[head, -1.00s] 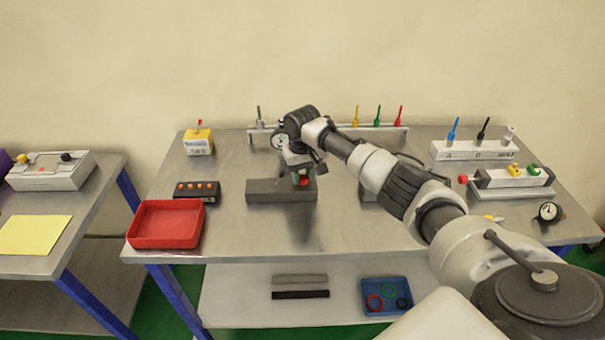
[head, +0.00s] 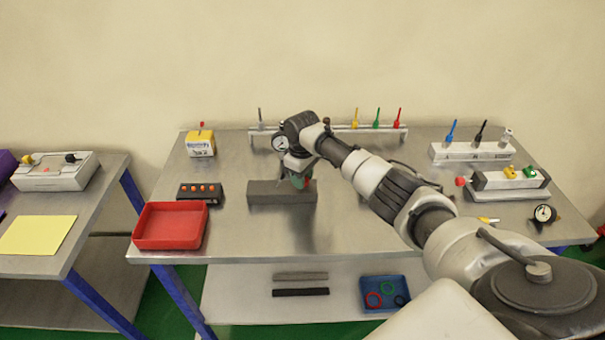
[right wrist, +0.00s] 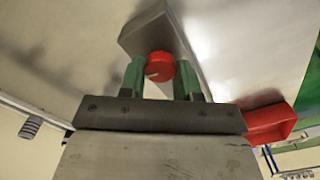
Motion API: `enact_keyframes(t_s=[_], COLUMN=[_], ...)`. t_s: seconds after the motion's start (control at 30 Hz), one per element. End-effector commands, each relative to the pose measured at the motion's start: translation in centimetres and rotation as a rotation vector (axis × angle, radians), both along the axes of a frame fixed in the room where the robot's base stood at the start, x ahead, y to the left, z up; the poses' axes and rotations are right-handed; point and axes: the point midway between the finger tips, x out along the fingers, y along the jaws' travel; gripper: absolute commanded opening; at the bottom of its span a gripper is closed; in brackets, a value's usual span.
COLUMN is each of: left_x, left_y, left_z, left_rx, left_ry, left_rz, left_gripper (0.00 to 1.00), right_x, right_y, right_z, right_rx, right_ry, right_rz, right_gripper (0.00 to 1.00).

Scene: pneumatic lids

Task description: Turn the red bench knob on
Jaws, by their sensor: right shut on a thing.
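The red bench knob (right wrist: 160,66) shows in the right wrist view between the two green fingers of my right gripper (right wrist: 161,80). Its pale mark points to the left and slightly down in that view. The knob sits at the edge of a grey block (right wrist: 160,32). In the head view my right gripper (head: 299,181) is at the right part of the dark grey block (head: 265,193), and its fingers hide most of the knob. The right gripper is shut on the knob. My left gripper is not in view.
A red tray (head: 170,240) stands at the bench's front left, near a black box with orange buttons (head: 200,191). A gauge (head: 544,214) and a white valve block (head: 508,180) are at the right. The bench (head: 240,238) is clear in front of the grey block.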

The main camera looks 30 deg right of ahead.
Motion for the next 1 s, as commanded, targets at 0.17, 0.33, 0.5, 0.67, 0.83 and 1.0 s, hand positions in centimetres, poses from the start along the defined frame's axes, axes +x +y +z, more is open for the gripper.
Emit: enact_keyframes(t_s=[0.17,0.33,0.5,0.67,0.83,1.0], left_x=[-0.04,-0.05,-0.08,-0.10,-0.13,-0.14], left_y=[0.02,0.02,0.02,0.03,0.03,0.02], left_z=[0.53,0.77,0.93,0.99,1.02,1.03], left_rx=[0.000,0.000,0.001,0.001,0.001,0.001], left_ry=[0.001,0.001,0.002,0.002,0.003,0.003], left_rz=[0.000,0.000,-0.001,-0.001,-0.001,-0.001], left_gripper=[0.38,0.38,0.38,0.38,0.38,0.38], right_x=[0.03,0.02,0.01,-0.01,-0.04,-0.07], right_y=[0.09,0.14,0.17,0.20,0.22,0.23], right_z=[0.18,0.18,0.18,0.19,0.19,0.20], right_rx=[0.001,0.001,0.001,0.000,0.001,0.000], right_ry=[-0.002,-0.004,-0.005,-0.006,-0.007,-0.007], right_rz=[0.166,0.328,0.489,0.633,0.764,0.864], right_gripper=[0.09,0.09,0.09,0.09,0.09,0.09])
